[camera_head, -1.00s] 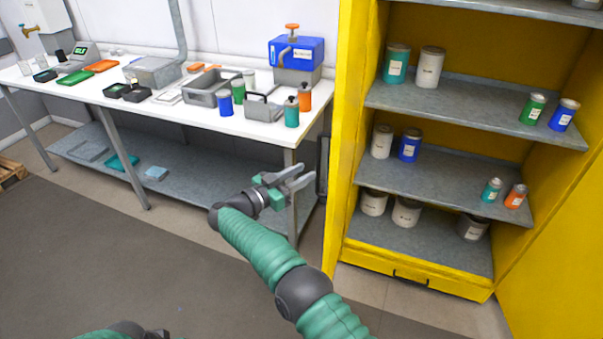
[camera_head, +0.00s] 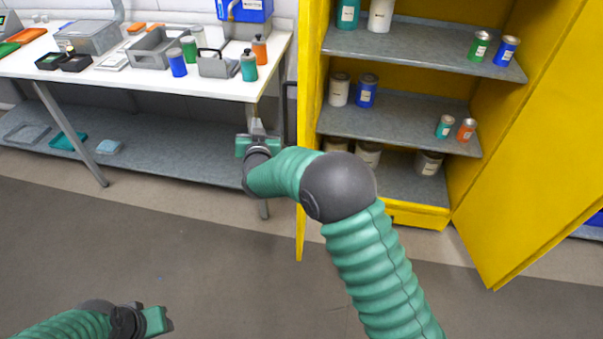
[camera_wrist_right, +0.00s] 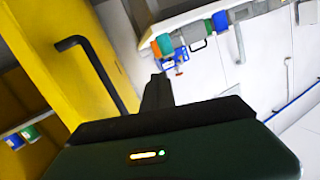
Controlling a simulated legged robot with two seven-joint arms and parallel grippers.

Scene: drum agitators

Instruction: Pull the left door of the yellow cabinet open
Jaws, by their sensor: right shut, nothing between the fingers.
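The yellow cabinet (camera_head: 418,216) stands with its shelves exposed. Its left door (camera_head: 309,90) shows nearly edge-on as a narrow yellow strip, standing out from the cabinet. In the right wrist view, a dark bar handle (camera_wrist_right: 92,68) sits on a yellow panel, left of the fingers. My right gripper (camera_head: 257,130) is left of the left door, in front of the workbench's edge. It is shut and empty; in the wrist view its dark fingers (camera_wrist_right: 156,94) are apart from the handle. My left gripper (camera_head: 157,320) is at the bottom left, its fingers unclear.
The right door (camera_head: 545,160) stands wide open at the right. Cans and bottles stand on the cabinet shelves (camera_head: 400,128). The white workbench (camera_head: 120,84) with bottles and trays is at the left, close behind my right gripper. The grey floor (camera_head: 180,245) in front is clear.

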